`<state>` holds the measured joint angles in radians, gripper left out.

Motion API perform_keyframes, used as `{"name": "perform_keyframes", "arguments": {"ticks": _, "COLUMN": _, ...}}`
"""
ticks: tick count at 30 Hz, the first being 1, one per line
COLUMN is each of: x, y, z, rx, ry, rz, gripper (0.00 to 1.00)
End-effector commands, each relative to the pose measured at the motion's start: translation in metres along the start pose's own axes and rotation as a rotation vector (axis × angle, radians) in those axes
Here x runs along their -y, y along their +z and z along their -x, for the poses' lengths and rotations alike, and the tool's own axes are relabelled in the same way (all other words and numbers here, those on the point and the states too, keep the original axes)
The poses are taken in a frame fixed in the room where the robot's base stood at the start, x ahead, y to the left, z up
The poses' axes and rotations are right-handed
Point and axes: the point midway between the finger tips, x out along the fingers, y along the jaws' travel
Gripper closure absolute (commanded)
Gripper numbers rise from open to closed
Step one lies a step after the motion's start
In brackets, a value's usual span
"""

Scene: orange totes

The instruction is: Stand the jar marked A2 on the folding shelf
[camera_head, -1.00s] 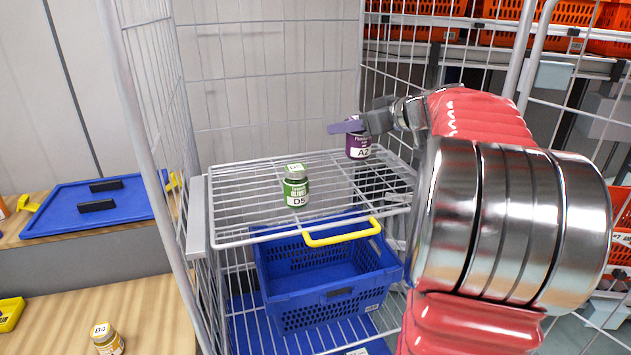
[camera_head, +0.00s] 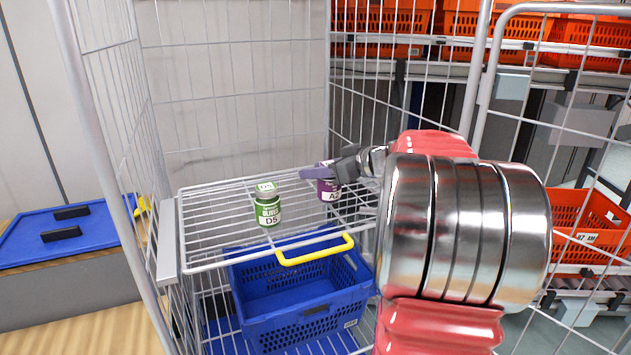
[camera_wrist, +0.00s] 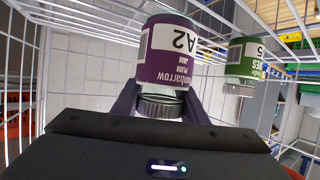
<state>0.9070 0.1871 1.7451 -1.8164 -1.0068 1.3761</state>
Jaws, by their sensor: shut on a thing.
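The jar marked A2 (camera_head: 329,188) has a purple label and is upright above the back right part of the folding shelf (camera_head: 222,260), a white wire deck in a roll cage. My gripper (camera_head: 320,172) is shut on its upper end. In the wrist view the jar (camera_wrist: 172,50) appears upside down, with its silver lid between my gripper's fingers (camera_wrist: 160,95). Its base is close to the shelf wires; I cannot tell whether it touches them.
A green jar marked D5 (camera_head: 267,208) stands on the shelf, left of and nearer than A2. A blue crate (camera_head: 300,310) with a yellow handle (camera_head: 315,250) is below. Wire mesh walls (camera_head: 235,90) enclose the back and sides. The shelf's left part is clear.

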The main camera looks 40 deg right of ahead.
Motion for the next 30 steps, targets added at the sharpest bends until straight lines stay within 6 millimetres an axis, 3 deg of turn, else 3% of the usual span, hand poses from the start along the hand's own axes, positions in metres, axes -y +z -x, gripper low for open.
{"name": "perform_keyframes", "arguments": {"ticks": 6, "x": 0.000, "y": 0.023, "z": -0.009, "rx": 0.000, "ry": 0.001, "rz": -0.001, "gripper": 1.00}}
{"name": "perform_keyframes", "arguments": {"ticks": 18, "x": -0.001, "y": 0.027, "z": -0.011, "rx": -0.001, "ry": 0.002, "rz": -0.001, "gripper": 1.00}}
{"name": "perform_keyframes", "arguments": {"ticks": 19, "x": -0.001, "y": 0.028, "z": -0.011, "rx": 0.000, "ry": 0.001, "rz": -0.001, "gripper": 0.60}}
{"name": "perform_keyframes", "arguments": {"ticks": 26, "x": -0.001, "y": 0.028, "z": -0.011, "rx": 0.000, "ry": 0.001, "rz": -0.001, "gripper": 0.44}}
{"name": "perform_keyframes", "arguments": {"ticks": 30, "x": -0.001, "y": 0.028, "z": -0.011, "rx": 0.000, "ry": 0.001, "rz": -0.001, "gripper": 0.42}}
